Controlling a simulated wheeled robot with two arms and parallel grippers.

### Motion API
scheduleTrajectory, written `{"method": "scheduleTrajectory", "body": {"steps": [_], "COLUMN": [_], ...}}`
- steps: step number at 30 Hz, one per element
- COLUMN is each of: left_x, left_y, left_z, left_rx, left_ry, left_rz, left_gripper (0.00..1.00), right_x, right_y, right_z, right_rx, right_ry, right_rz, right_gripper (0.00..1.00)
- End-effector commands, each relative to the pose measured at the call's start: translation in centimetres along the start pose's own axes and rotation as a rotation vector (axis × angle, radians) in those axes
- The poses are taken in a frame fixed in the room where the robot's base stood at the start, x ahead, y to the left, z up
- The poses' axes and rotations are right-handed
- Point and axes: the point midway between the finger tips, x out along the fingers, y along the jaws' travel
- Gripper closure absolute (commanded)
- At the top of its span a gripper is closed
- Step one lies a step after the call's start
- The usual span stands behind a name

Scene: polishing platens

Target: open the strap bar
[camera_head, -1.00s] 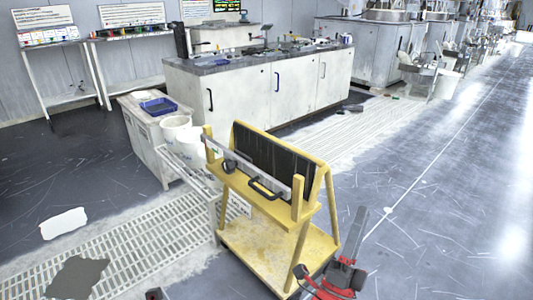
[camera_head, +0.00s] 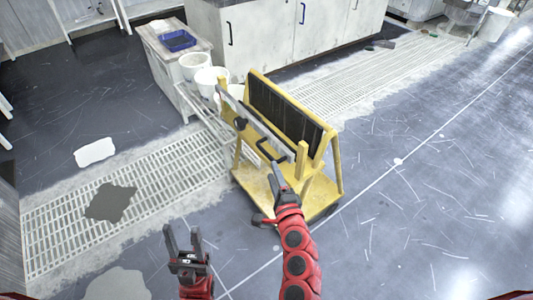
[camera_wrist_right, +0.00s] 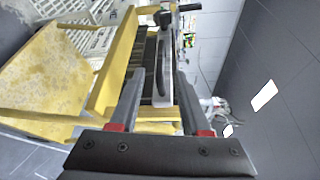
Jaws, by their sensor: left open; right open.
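The strap bar (camera_head: 258,122) is a grey metal bar across the front of a yellow cart (camera_head: 306,200), with a black curved handle (camera_head: 268,152). A black knob (camera_head: 240,123) sits near its left end. My right gripper (camera_head: 276,172) is just in front of the handle. In the right wrist view my right gripper (camera_wrist_right: 158,90) is open, and the strap bar (camera_wrist_right: 164,85) appears between its fingers; I cannot tell whether they touch it. My left gripper (camera_head: 184,238) is open and empty, above the floor left of the cart.
A dark ribbed panel (camera_head: 285,110) stands in the cart behind the bar. White buckets (camera_head: 194,66) and a side table with a blue tray (camera_head: 178,40) stand behind left. Cabinets (camera_head: 270,38) are at the back. The floor right of the cart is clear.

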Motion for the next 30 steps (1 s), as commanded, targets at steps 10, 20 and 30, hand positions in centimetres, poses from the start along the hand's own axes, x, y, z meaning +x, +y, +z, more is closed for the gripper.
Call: {"method": "scheduleTrajectory", "body": {"steps": [10,20,30], "left_x": [-0.5,-0.6,-0.6], "left_y": [0.0,0.0,0.0], "left_z": [0.1,0.1,0.1], "left_rx": [0.000,0.000,0.000], "left_ry": [0.000,0.000,0.000], "left_rz": [0.000,0.000,0.000], "left_gripper": [0.50,0.50,0.50], "right_x": [7.0,9.4,9.4], "right_y": [-0.2,-0.1,-0.1], "right_z": [-0.1,-0.1,-0.1], "right_rx": [-0.003,-0.002,-0.002], "right_ry": [0.001,0.000,0.001], "right_rz": [-0.003,-0.001,0.000], "right_gripper": [0.53,0.53,0.67]}}
